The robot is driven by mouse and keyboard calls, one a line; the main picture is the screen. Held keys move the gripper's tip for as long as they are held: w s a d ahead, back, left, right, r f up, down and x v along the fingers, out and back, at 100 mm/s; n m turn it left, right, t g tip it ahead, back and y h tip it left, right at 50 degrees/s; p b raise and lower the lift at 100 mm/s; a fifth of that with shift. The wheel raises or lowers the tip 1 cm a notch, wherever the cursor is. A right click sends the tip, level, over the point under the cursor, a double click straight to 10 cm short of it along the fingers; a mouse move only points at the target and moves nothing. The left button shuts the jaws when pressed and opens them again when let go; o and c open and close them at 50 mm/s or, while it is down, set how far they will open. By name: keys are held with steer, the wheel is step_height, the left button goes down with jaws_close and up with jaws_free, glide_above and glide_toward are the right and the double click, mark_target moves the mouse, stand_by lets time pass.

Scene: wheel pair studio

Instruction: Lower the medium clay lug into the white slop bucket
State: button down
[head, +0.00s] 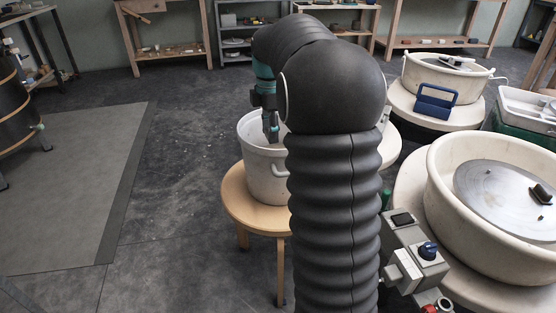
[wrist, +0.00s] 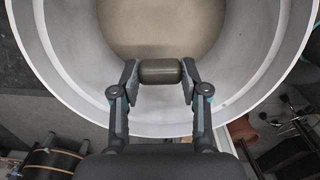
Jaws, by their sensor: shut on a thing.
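My gripper (wrist: 160,73) is shut on the medium clay lug (wrist: 160,71), a short grey-brown cylinder lying crosswise between the two fingertips in the wrist view. The white slop bucket (wrist: 90,107) is beneath it, and the lug appears inside the rim, over the bucket's interior. The bucket's tan bottom shows past the lug. In the head view the bucket (head: 266,178) stands on a round wooden stool, and my gripper (head: 271,133) points down at its mouth. My arm hides the bucket's right side, and the lug cannot be made out there.
The round wooden stool (head: 235,200) holds the bucket. Open floor (head: 175,150) lies left of the stool.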

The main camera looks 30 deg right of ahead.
steer(key=shift+f+b, duration=0.85)
steer(key=shift+f, duration=0.9)
steer(key=shift+f+b, duration=1.35)
steer(key=shift+f, duration=1.15)
stand_by(1.1)
steer(key=c, duration=0.5)
jaws_free()
